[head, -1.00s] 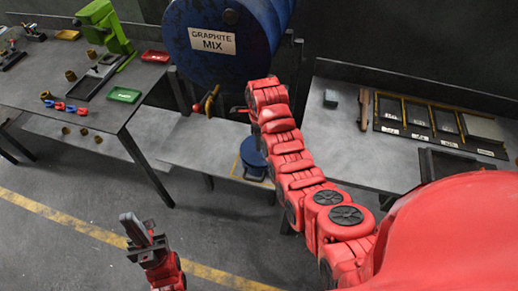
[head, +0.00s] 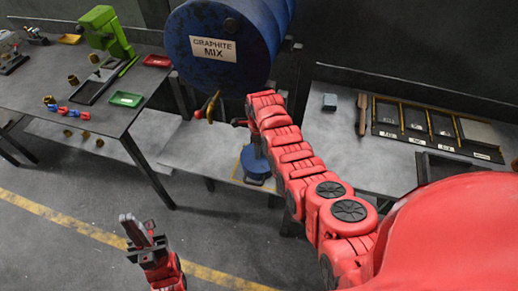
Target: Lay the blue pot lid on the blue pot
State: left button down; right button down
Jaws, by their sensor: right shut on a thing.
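The blue pot (head: 257,178) stands on the low shelf under the blue drum, partly hidden behind my right arm. A narrower blue shape just above it, against the arm, looks like the blue pot lid (head: 257,151); its tilt and whether it touches the pot cannot be made out. My right gripper (head: 240,122) is mostly hidden by its own arm at the shelf, with a small dark and red part showing; it is shut on what seems to be the lid.
The blue drum (head: 220,45) with a brass tap (head: 209,107) hangs above the low shelf (head: 195,148), close to my right arm. A workbench (head: 50,85) with a green press (head: 105,32) stands left. Another bench (head: 335,150) with trays is right. The floor is clear.

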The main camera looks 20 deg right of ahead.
jog(key=shift+f, duration=0.2)
jog(key=c, duration=0.5)
grip_release()
jog(key=shift+c, duration=0.2)
jog(key=shift+r, duration=0.1)
